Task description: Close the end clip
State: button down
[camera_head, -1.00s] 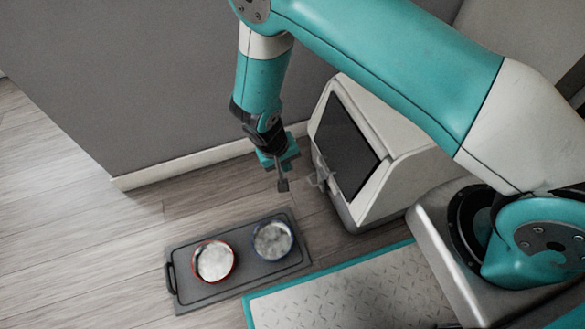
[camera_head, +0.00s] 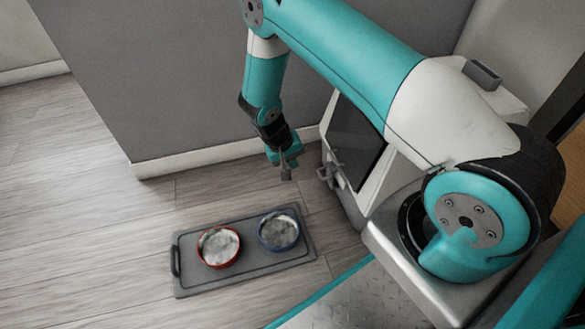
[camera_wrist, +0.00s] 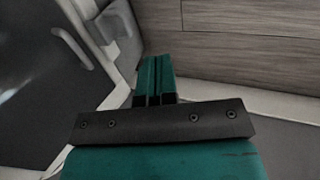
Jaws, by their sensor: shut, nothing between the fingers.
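A white box-shaped carrier (camera_head: 371,205) with a dark front panel (camera_head: 352,148) stands on the floor by the grey wall, partly hidden behind my arm. A small grey clip (camera_head: 329,175) sticks out at the panel's lower left end; whether it is fully open is too small to tell. My gripper (camera_head: 287,172) points down just left of the clip, with a small gap in the picture. Its teal fingers (camera_wrist: 153,80) are together and empty in the wrist view. That view also shows the dark panel (camera_wrist: 35,85) with a grey handle (camera_wrist: 73,48) at the left.
A dark tray (camera_head: 245,275) lies on the wood floor below my gripper, holding a red bowl (camera_head: 218,246) and a blue bowl (camera_head: 278,231). The grey wall (camera_head: 150,80) with its white baseboard (camera_head: 215,154) stands close behind. Floor at the left is clear.

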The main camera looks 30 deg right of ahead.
jog(key=s+d+f+b, duration=0.2)
jog(key=d+f+b, duration=0.4)
jog(key=f, duration=0.1)
jog(key=shift+d+f, duration=0.15)
jog(key=shift+f, duration=0.2)
jog(key=shift+w+r, duration=0.1)
jog(key=shift+r, duration=0.05)
